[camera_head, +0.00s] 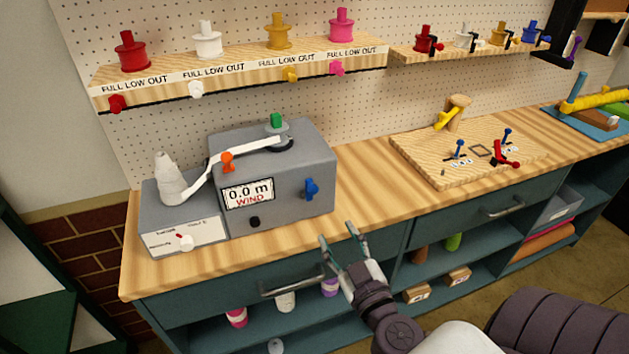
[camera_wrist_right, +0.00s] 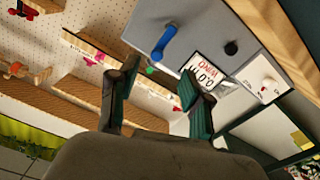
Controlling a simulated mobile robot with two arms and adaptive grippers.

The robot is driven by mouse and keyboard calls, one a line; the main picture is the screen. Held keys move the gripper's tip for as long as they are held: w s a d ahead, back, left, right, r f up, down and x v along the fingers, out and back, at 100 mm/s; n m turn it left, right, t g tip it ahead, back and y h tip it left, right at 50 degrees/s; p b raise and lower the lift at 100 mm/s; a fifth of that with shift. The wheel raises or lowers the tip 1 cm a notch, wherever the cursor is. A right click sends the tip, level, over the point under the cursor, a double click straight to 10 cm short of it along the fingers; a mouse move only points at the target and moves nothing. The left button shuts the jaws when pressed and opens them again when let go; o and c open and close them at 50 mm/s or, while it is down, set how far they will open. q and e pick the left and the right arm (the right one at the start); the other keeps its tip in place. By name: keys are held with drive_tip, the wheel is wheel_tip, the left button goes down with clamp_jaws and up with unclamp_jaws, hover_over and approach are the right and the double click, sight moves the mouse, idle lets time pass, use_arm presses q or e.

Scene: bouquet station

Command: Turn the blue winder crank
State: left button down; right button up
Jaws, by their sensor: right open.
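The blue winder crank (camera_head: 311,189) sticks out of the right part of the front face of the grey winder box (camera_head: 280,205). It also shows in the right wrist view (camera_wrist_right: 163,42), ahead of the fingers. The box display reads "0.0 m WIND". My right gripper (camera_head: 336,236) is open and empty in front of the bench's edge, apart from the crank and to its lower right in the head view. Its two fingers (camera_wrist_right: 160,95) show in the right wrist view with nothing between them. My left gripper is not in view.
A wooden board (camera_head: 440,165) with small levers stands to the right. Shelves with spools (camera_head: 278,33) run above. Clear bench top (camera_head: 365,205) lies right of the box.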

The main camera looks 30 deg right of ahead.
sight(315, 192)
drive_tip(key=x, duration=0.4)
drive_tip(key=r+p+x, duration=0.1)
drive_tip(key=x, duration=0.8)
drive_tip(key=shift+w+a+r, duration=0.1)
drive_tip(key=shift+a+r, duration=0.1)
drive_tip(key=shift+a, duration=0.05)
clamp_jaws()
drive_tip(key=shift+r+g+p, duration=0.1)
drive_tip(key=shift+g+p, duration=0.2)
drive_tip(key=shift+p, duration=0.05)
